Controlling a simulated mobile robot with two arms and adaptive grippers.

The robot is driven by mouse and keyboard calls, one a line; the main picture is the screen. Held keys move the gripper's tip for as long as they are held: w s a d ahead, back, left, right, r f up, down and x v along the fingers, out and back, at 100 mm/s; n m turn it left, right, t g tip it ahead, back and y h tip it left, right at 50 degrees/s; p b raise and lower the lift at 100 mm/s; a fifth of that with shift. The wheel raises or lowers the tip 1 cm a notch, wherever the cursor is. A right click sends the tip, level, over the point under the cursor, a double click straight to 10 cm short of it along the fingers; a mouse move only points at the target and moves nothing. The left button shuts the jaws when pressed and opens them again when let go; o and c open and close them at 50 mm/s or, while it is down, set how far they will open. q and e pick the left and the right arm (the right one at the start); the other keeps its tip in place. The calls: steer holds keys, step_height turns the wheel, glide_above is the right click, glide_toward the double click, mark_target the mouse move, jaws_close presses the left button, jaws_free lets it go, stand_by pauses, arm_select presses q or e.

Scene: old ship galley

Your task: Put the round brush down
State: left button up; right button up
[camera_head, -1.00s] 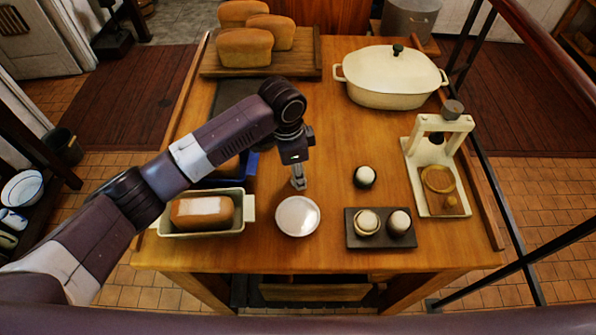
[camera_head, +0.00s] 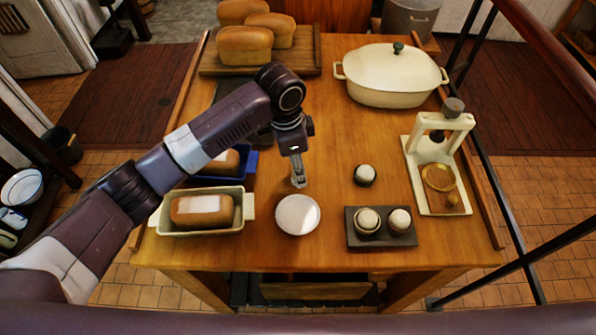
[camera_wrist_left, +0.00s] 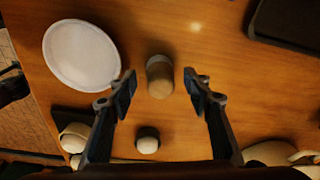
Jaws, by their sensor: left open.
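In the left wrist view the round brush (camera_wrist_left: 159,76), a small cylinder with a tan end and a greyer end, appears on the wooden table. It lies between and beyond the parted fingers, with a gap on each side. In the head view my left gripper (camera_head: 298,184) points down just behind the white round dish (camera_head: 298,215); I cannot separate the brush from the fingers there. The left gripper is open and empty. The dish also shows in the left wrist view (camera_wrist_left: 82,56), beside the brush. My right gripper is not in view.
A cream loaf tin (camera_head: 247,213) and a blue tin (camera_head: 248,166) stand left. A dark-based round piece (camera_head: 365,173) and a dark tray (camera_head: 382,240) with two round pieces are right. A cream press (camera_head: 412,190) and casserole (camera_head: 385,85) stand farther right. Table between gripper and casserole is clear.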

mark_target(293, 176)
arm_select(q)
step_height(293, 176, up, 10)
steer(key=a+b, duration=0.1)
steer(key=shift+s+f, duration=0.2)
steer(key=shift+s, duration=0.1)
stand_by(0.3)
